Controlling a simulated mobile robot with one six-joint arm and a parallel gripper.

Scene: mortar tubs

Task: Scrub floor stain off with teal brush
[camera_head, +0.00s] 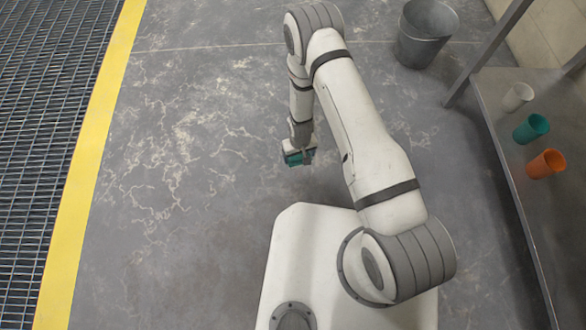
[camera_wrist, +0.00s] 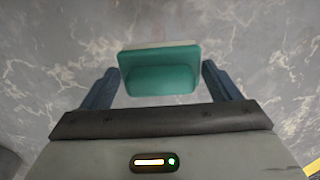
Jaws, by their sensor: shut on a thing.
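My gripper (camera_head: 299,150) is shut on the teal brush (camera_head: 293,159) and points down over the grey floor, left of my bent arm. In the wrist view the brush (camera_wrist: 160,75) sits between the two dark blue fingers, its teal block facing the camera and a pale strip along its far edge. I cannot tell whether the brush touches the floor. The floor (camera_head: 200,240) carries pale, vein-like marks and blotches, mostly left of and beyond the gripper; I cannot single out one stain among them.
A yellow strip (camera_head: 90,150) and a metal grating (camera_head: 45,120) run along the left. A grey bucket (camera_head: 425,35) stands at the back right. On the grey bench (camera_head: 500,130) at right stand a white cup (camera_head: 517,96), a green cup (camera_head: 530,128) and an orange cup (camera_head: 546,163).

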